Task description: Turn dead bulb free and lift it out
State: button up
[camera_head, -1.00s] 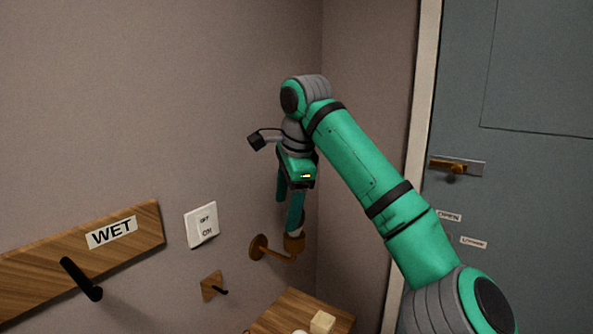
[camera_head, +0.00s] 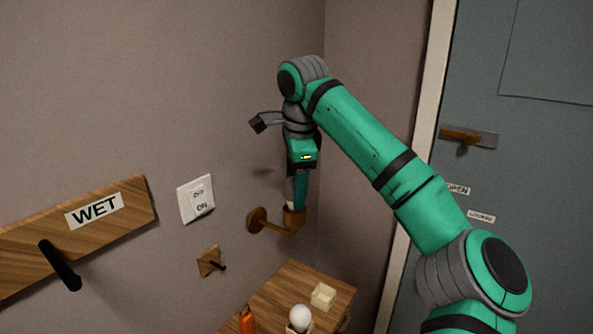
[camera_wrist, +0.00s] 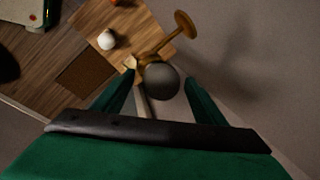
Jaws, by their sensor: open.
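The dead bulb (camera_wrist: 161,81) is a dark grey globe in the wrist view, standing over the brass wall lamp holder. In the head view a small pale part of the bulb (camera_head: 290,189) shows beside the fingers, and the rest is hidden. The lamp's arm and socket (camera_head: 293,218) stick out from a round wall plate (camera_head: 256,219). My gripper (camera_head: 296,192) points down from above the socket. In the wrist view its fingers (camera_wrist: 159,88) are open, one on each side of the bulb. I cannot tell whether they touch it.
A wooden table (camera_head: 288,286) below holds a white bulb (camera_head: 301,316), a pale block (camera_head: 323,296) and an orange object (camera_head: 247,320). A wall switch (camera_head: 196,199) and a peg board marked WET (camera_head: 130,198) are left. A door (camera_head: 520,150) is right.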

jog(key=shift+x, duration=0.8)
jog(key=shift+w, duration=0.1)
jog(key=c, duration=1.1)
jog(key=shift+n+y, duration=0.4)
jog(key=shift+n, duration=0.8)
jog(key=shift+c, duration=0.2)
jog(key=shift+n+g, duration=0.3)
jog(key=shift+n, duration=0.9)
jog(key=shift+y, duration=0.3)
jog(key=shift+n, duration=1.2)
